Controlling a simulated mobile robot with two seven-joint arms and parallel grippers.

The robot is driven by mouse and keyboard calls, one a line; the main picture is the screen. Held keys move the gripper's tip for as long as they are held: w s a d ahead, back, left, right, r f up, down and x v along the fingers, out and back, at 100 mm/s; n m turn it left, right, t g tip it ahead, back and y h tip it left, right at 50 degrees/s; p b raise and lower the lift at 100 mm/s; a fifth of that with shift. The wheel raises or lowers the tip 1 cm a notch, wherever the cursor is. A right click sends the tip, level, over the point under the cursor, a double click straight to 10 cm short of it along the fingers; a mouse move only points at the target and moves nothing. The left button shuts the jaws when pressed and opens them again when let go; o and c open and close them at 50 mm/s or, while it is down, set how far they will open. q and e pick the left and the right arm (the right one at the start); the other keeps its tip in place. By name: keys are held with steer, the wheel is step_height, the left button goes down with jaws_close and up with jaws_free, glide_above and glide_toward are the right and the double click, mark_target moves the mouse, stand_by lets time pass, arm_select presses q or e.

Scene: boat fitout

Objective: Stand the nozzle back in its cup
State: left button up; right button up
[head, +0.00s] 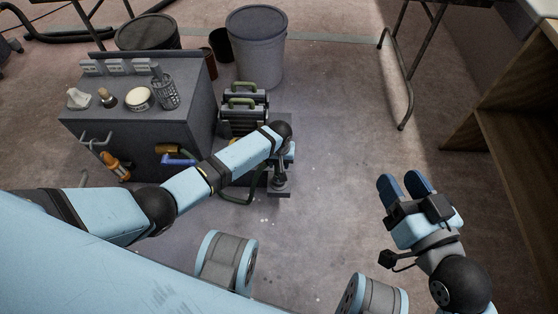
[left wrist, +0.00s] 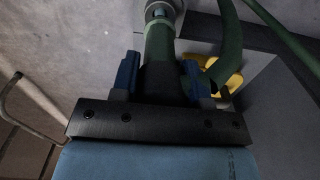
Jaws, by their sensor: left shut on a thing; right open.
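My left gripper (left wrist: 161,75) is shut on the nozzle (left wrist: 158,45), a green grip with a pale grey end, in the left wrist view. A green hose (left wrist: 228,45) runs beside it. In the head view my left arm reaches across to the low dark plate beside the bench, and its gripper is mostly hidden behind its own wrist. A dark upright piece (head: 280,180) shows just below the wrist; I cannot tell whether it is the nozzle or its cup. My right gripper (head: 404,186) is open and empty above bare floor at the right.
A machine with green handles (head: 243,103) is behind my left wrist. A grey bin (head: 256,50) stands at the back. The middle floor is clear; a wooden shelf (head: 510,150) is at right.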

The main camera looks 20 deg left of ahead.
arm_select(q)
steer(key=shift+f+b, duration=0.65)
steer(key=shift+f, duration=0.6)
steer(key=shift+f+b, duration=0.45)
steer(key=shift+f, duration=0.3)
steer(key=o, duration=1.1)
steer(key=shift+f, duration=0.1)
steer(key=shift+c, duration=0.2)
